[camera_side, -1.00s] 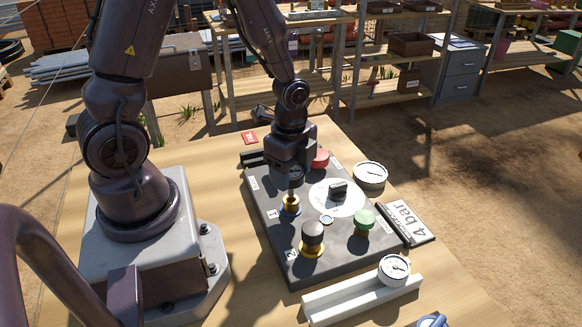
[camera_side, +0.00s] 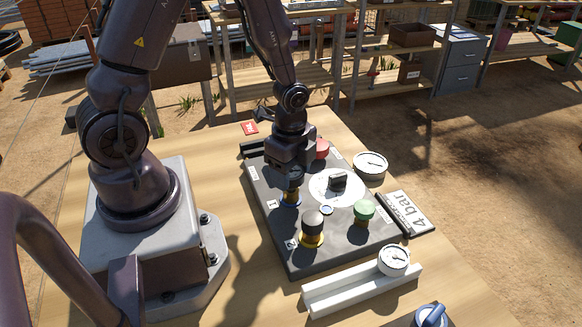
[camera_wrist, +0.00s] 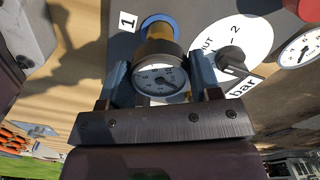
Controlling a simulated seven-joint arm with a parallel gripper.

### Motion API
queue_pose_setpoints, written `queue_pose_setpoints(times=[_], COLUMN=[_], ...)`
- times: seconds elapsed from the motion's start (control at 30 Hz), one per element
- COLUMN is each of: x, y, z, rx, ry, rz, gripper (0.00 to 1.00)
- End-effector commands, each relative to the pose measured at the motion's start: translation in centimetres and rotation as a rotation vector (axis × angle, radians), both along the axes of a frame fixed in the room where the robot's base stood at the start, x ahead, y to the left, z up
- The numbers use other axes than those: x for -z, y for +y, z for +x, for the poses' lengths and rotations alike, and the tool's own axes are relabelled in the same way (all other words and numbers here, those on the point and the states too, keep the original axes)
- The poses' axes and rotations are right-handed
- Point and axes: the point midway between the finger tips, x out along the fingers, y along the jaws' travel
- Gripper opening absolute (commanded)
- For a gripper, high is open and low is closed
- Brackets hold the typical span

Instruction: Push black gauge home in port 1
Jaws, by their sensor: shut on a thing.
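My gripper (camera_side: 292,170) points down over the near-left part of the dark panel (camera_side: 270,225), at port 1. Its fingers are shut on the black gauge (camera_wrist: 160,79), one on each side of its round body. The gauge has a dark rim and a pale face turned to the wrist camera. Its brass-coloured stem (camera_wrist: 158,45) stands in the blue ring of port 1 (camera_wrist: 162,21), beside the label "1" (camera_wrist: 127,22). In the side view the gauge looks upright, partly hidden by the fingers. I cannot tell whether its stem is fully seated.
A black-capped fitting on a yellow ring (camera_side: 312,228), a green knob (camera_side: 364,211), a red knob (camera_side: 321,149) and a selector on a white disc (camera_side: 337,181) stand close by. A loose white-faced gauge (camera_side: 394,260) rests on a white rail (camera_side: 345,293). A "4 bar" plate (camera_side: 407,213) lies right.

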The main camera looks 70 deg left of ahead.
Motion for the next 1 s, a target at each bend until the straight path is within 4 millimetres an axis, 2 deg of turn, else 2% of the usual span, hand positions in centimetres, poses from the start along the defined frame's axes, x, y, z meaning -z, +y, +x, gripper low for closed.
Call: queue_pose_setpoints(times=[0.37, 1.0], x=[0.1, 1.5], y=[0.0, 0.0], z=[0.0, 0.0], rx=[0.000, -0.001], ry=[0.000, 0.000], rz=[0.000, 0.000], gripper=[0.15, 0.15])
